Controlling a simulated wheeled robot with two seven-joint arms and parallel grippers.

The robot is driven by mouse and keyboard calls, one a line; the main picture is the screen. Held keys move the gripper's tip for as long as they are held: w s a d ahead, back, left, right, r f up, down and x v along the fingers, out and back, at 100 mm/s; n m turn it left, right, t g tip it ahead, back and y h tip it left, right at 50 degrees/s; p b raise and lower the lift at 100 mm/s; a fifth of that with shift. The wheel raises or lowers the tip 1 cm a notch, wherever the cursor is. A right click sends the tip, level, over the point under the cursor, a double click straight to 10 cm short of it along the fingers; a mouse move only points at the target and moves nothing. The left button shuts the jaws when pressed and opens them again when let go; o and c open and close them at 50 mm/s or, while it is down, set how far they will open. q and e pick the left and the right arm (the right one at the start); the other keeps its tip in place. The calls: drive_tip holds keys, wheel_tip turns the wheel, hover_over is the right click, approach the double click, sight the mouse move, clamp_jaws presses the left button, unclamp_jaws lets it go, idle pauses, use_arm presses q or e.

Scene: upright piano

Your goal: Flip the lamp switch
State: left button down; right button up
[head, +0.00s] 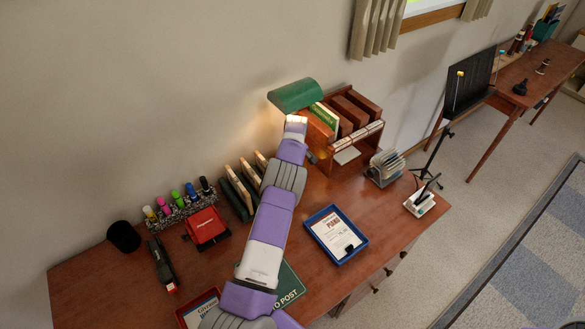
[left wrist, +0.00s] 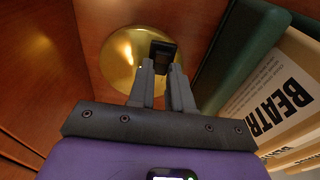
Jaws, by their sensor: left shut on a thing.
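The desk lamp's green shade (head: 296,95) stands at the back of the desk in the head view, and a warm glow lies on the wall under it. In the left wrist view its round brass base (left wrist: 119,58) has a small black switch (left wrist: 162,47) on it. My left gripper (left wrist: 163,72) is at the base, its narrow fingers shut on the switch. In the head view my left arm reaches up the desk to the lamp and hides the base and switch. My right gripper is in neither view.
A wooden book rack (head: 345,118) stands right of the lamp; upright books (head: 240,190) stand left of it. A blue tray (head: 337,235), a red punch (head: 207,228) and a row of markers (head: 178,205) lie around my arm. The desk's front right is fairly clear.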

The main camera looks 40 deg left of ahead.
use_arm(q)
drive_tip(key=shift+w+f+h+b, duration=0.15)
drive_tip(key=shift+h+b, duration=0.25)
drive_tip(key=shift+b, duration=0.05)
drive_tip(key=shift+a, duration=0.1)
drive_tip(key=shift+h, duration=0.3)
drive_tip(key=c, duration=1)
unclamp_jaws()
drive_tip(key=shift+c, duration=0.2)
drive_tip(key=shift+a, duration=0.1)
drive_tip(key=shift+r, duration=0.2)
